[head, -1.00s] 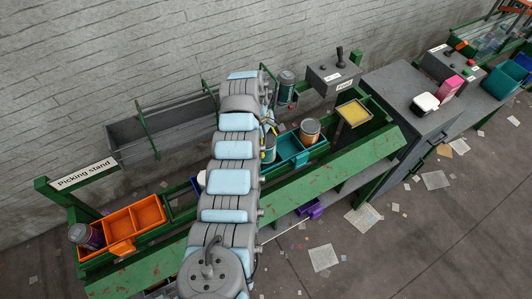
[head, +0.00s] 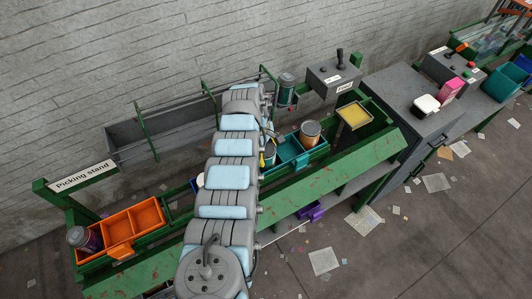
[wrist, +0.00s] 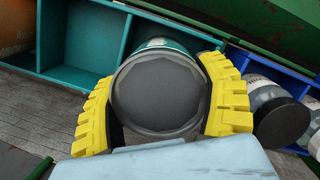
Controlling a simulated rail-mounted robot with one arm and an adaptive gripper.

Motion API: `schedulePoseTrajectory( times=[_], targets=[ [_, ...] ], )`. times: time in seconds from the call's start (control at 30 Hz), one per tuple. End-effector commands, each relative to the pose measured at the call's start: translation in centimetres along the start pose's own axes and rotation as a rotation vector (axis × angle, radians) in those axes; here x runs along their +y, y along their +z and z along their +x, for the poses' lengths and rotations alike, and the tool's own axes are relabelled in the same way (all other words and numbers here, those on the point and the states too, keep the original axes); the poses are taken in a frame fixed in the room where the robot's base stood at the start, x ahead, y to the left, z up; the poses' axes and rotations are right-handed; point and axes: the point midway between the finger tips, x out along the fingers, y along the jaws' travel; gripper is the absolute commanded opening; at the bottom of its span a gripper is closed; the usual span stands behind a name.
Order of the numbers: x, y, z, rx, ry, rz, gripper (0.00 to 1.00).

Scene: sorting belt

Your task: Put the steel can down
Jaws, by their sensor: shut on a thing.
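In the wrist view my gripper (wrist: 165,108) has its yellow fingers closed around the steel can (wrist: 160,95), one on each side. The can shows a round grey end towards the camera and a strip of teal label along its far side. It is over or at the side of the teal bin (wrist: 92,42), near the blue bin; whether it touches a surface cannot be told. In the head view my arm hides most of the gripper; a can (head: 270,154) shows at its right edge beside the teal bin.
A copper-coloured can (head: 310,133) stands in the teal bin's right part. Another can (wrist: 268,105) with a white label is close right of my gripper. A teal-labelled can (head: 286,90) stands at the back. An orange bin (head: 133,224) and a dark can (head: 84,240) are at left.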

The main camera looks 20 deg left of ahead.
Motion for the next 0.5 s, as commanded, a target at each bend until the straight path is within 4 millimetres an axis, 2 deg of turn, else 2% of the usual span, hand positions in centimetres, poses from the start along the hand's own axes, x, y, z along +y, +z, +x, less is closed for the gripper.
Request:
schedulePoseTrajectory(
  times=[0.07, 0.1, 0.17, 0.2, 0.5],
  targets=[
    [0.01, -0.03, 0.30, 0.000, -0.001, 0.000, 0.41],
    [0.00, -0.05, 0.32, 0.000, -0.001, 0.000, 0.78],
    [0.00, -0.04, 0.26, 0.000, 0.000, 0.000, 0.95],
    [-0.01, -0.04, 0.26, 0.000, -0.001, 0.000, 1.00],
    [-0.02, 0.02, -0.18, 0.000, 0.000, 0.000, 1.00]
  ],
)
